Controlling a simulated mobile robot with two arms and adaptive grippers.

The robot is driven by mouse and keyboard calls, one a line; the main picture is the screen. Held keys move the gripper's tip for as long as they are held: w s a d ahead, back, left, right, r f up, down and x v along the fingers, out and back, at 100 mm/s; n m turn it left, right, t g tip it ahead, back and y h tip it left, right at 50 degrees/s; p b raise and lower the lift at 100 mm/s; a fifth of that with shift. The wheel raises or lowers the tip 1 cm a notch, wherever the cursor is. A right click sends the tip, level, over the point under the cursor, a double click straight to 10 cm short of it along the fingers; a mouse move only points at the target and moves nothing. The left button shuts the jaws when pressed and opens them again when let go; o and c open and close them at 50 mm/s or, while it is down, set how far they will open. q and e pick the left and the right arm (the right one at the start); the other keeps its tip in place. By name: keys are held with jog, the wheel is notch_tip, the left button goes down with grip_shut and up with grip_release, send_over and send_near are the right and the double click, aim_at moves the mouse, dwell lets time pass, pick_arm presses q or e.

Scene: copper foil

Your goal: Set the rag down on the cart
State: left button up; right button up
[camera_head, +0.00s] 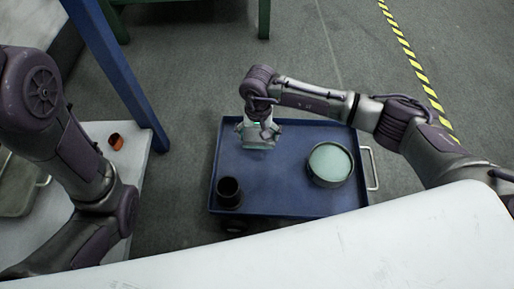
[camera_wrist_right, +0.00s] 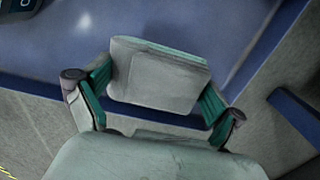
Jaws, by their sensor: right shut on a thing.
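The blue cart (camera_head: 285,190) stands in the middle of the head view, with a flat top and a handle at its right. My right gripper (camera_head: 258,143) is over the cart's upper left part. It is shut on a pale grey, flat, folded piece that looks like the rag (camera_wrist_right: 158,75), between its green-edged fingers in the wrist view. In the head view the rag is small and hard to tell from the gripper. The cart's blue top (camera_wrist_right: 235,35) shows behind the rag; I cannot tell whether they touch. My left gripper is out of view.
On the cart, a dark cup (camera_head: 229,190) stands at the front left and a round pale-green container (camera_head: 330,163) at the right. The cart top between them is clear. A white table (camera_head: 146,160) with a small orange-brown roll (camera_head: 115,141) is at the left, beside a blue post (camera_head: 115,65).

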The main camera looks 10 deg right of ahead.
aim_at(256, 135)
jog(key=shift+a+f, duration=0.25)
jog(key=shift+f+b, duration=0.2)
jog(key=shift+b, duration=0.1)
jog(key=shift+f+b, duration=1.6)
jog(key=shift+f, duration=0.3)
jog(key=o, duration=0.7)
jog(key=shift+o, duration=0.2)
jog(key=shift+r, duration=0.1)
notch_tip(256, 135, up, 11)
jog(key=p, duration=0.8)
jog(key=shift+r+p, duration=0.5)
jog(key=shift+r, duration=0.15)
